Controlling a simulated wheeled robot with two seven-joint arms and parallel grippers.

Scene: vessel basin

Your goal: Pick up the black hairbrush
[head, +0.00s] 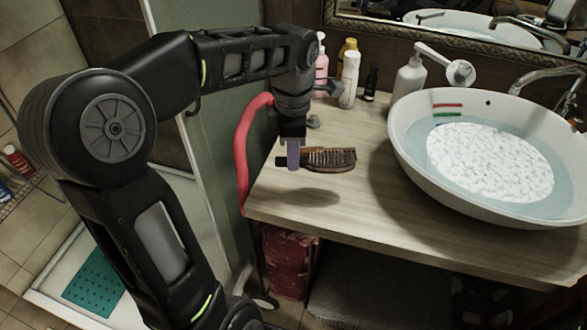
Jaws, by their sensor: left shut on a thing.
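The hairbrush (331,160) looks dark brown to black, with a row of bristles along its upper side. My left gripper (292,158) points down from above and is shut on its handle end. The brush head sticks out to the right of the fingers, and a short dark end shows on their left. A shadow on the counter lies apart from the brush, so it appears held above the wooden counter (350,215). The fingers hide part of the handle. My right gripper is not in view.
A white basin (405,150) with water and a toothbrush-like item stands at right. Several bottles, including a white one (349,80) and a grey pump bottle (408,76), stand behind. The front counter is clear.

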